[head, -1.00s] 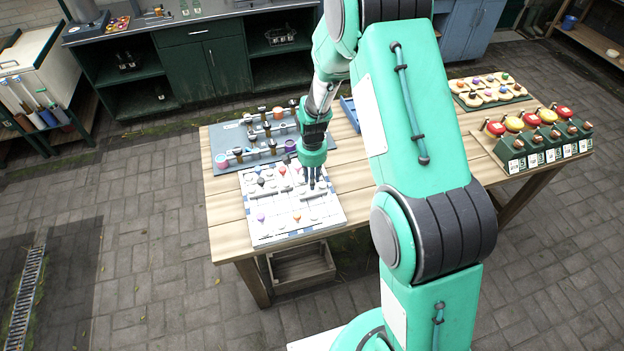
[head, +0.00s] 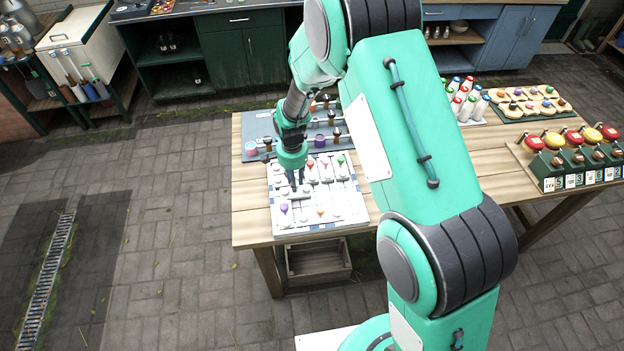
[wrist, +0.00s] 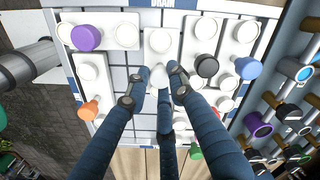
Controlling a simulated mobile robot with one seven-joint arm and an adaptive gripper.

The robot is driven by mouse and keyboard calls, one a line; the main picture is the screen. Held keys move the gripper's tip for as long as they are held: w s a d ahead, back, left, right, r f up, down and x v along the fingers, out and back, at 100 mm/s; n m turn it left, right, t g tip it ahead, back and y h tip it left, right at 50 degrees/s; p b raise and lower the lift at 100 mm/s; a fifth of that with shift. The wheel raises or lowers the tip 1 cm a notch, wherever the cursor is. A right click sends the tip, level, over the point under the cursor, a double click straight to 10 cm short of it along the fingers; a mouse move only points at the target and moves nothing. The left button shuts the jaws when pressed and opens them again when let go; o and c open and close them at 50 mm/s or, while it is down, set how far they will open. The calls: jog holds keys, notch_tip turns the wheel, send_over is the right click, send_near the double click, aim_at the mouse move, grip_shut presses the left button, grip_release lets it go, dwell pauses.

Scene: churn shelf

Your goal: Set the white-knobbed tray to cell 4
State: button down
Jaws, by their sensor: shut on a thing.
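In the wrist view, my gripper (wrist: 160,82) is shut on a white knob (wrist: 162,68) in the middle of a sliding-tray board. The tray under it is pale, with another white round piece (wrist: 158,40) above the knob; my fingers hide its lower part. In the head view, my gripper (head: 296,184) is low over the left part of the board (head: 345,217). Bare grid squares (wrist: 118,80) show just left of the fingers. Cell numbers are not readable.
Other trays carry a purple knob (wrist: 85,37), an orange knob (wrist: 88,110), a black knob (wrist: 206,65) and a green knob (wrist: 195,153). A grey rack (head: 256,130) stands behind the board. Red and yellow buttons on a green box (head: 590,170) stand at the right.

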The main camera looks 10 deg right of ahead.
aim_at(289, 192)
jog(key=shift+a, duration=1.2)
jog(key=c, duration=1.5)
grip_release()
jog(key=shift+a, duration=0.1)
jog(key=shift+r, duration=0.1)
jog(key=shift+r, duration=0.2)
notch_tip(289, 192, up, 12)
jog(key=shift+f, duration=0.25)
